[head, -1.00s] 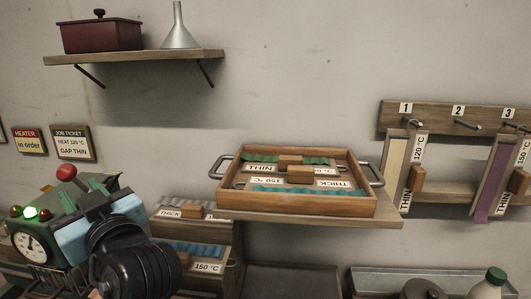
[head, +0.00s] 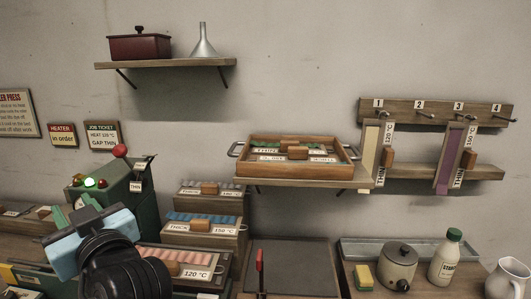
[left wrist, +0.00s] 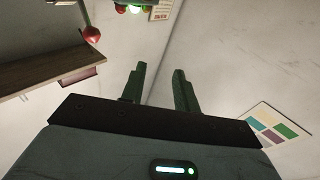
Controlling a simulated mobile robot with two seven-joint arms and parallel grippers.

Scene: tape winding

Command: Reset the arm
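My left gripper (left wrist: 158,72) shows in the left wrist view with its two dark green fingers apart and nothing between them. In the head view, my left gripper (head: 86,222) is at lower left, in front of the green press (head: 130,200); its fingers are mostly hidden there. It appears to hold nothing. The press has a red knob and a lit green lamp. My right gripper is in neither view.
A wooden tray (head: 270,171) sits on the wall shelf. Strips hang on a numbered peg rack (head: 440,108). Stepped bins (head: 205,228) stand right of the press. A pot (head: 397,262), bottle (head: 446,258) and jug (head: 508,279) stand at lower right.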

